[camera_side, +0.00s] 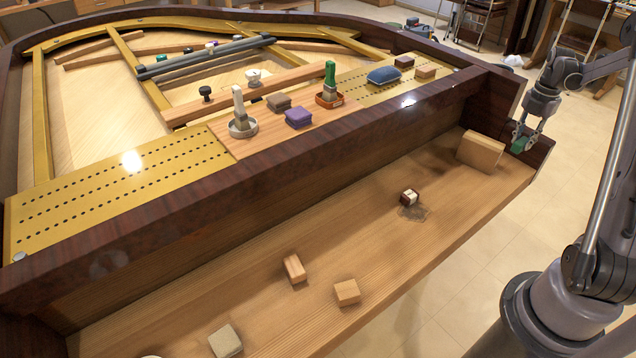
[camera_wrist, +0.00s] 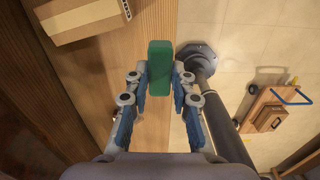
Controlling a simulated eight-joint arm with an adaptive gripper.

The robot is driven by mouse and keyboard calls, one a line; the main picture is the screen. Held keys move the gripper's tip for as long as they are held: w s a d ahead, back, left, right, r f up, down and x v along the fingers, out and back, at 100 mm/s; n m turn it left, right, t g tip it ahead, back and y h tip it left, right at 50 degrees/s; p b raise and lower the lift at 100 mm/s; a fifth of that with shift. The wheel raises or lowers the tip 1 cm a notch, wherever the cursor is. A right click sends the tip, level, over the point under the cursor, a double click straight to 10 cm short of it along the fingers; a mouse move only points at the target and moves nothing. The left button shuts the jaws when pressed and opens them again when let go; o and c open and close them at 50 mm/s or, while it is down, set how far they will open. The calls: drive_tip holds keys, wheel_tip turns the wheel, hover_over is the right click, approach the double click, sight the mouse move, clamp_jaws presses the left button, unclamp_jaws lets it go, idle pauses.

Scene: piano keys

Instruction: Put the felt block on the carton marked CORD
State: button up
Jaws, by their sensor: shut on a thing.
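My gripper (camera_side: 521,138) is at the right end of the wooden key ledge, shut on a green block that looks like the felt block (camera_side: 518,147). In the wrist view the green felt block (camera_wrist: 160,68) stands between the two fingers of my gripper (camera_wrist: 160,82), partly beyond the ledge's edge. A tan carton (camera_side: 481,151) sits on the ledge just left of the gripper. It also shows at the upper left of the wrist view (camera_wrist: 95,18), apart from the block. I cannot read the marking CORD on any carton.
Small wooden blocks (camera_side: 347,292) (camera_side: 294,268) and a dark red and white block (camera_side: 409,197) lie on the ledge (camera_side: 440,235). The piano's dark rim (camera_side: 300,150) rises behind it. A blue cushion (camera_side: 383,75) and a purple block (camera_side: 298,117) sit higher up.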

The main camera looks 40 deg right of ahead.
drive_tip(key=d+r, duration=0.5)
drive_tip(key=d, duration=0.1)
hover_over(484, 140)
wheel_tip(484, 140, down, 7)
drive_tip(key=shift+f, duration=2)
drive_tip(key=shift+f, duration=0.15)
drive_tip(key=o, duration=0.8)
drive_tip(key=shift+o, duration=0.2)
